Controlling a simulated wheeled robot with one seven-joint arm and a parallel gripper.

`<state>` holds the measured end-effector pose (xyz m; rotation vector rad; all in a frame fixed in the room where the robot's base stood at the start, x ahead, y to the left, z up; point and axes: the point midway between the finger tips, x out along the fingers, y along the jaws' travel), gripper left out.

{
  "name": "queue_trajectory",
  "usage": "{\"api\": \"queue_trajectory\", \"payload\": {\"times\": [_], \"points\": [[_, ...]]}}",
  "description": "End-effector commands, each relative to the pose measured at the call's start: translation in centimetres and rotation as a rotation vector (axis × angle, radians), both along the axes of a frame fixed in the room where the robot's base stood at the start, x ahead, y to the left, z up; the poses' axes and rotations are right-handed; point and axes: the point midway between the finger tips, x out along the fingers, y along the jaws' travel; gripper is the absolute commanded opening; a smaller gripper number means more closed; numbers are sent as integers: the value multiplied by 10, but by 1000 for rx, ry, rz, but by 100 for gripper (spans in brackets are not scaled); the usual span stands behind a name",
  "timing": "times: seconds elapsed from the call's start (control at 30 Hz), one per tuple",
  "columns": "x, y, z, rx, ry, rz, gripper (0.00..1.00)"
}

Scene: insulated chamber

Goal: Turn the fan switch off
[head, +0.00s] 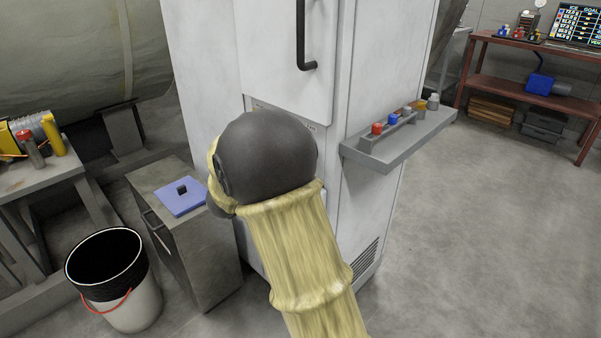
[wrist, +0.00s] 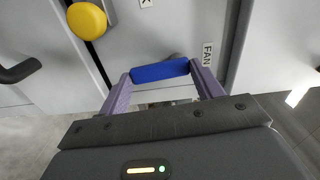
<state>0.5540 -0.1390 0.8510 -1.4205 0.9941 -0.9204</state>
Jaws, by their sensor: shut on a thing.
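In the wrist view the fan switch's blue handle (wrist: 160,71) lies across the picture, slightly tilted, beside a white label reading FAN (wrist: 207,54). My gripper (wrist: 159,69) has its two purple fingers at the two ends of the handle, shut on it. The switch sits on the pale cabinet front; its base is partly hidden behind the handle and gripper. In the head view my arm covers the switch and gripper, in front of the white cabinet (head: 200,80).
A yellow knob (wrist: 87,20) sits to the left of the switch. The cabinet has a black door handle (head: 301,40) and a side shelf (head: 410,140) with small colored items. A grey box (head: 190,245) and a bucket (head: 130,305) stand left. The floor at right is clear.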

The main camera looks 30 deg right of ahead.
Motion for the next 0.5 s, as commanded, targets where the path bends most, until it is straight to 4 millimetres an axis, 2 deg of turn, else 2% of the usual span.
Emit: {"api": "queue_trajectory", "payload": {"times": [0.03, 0.5], "points": [[0, 0, -6, 11, -21, 0, 43], [2, 1, -2, 37, -88, -1, 43]]}}
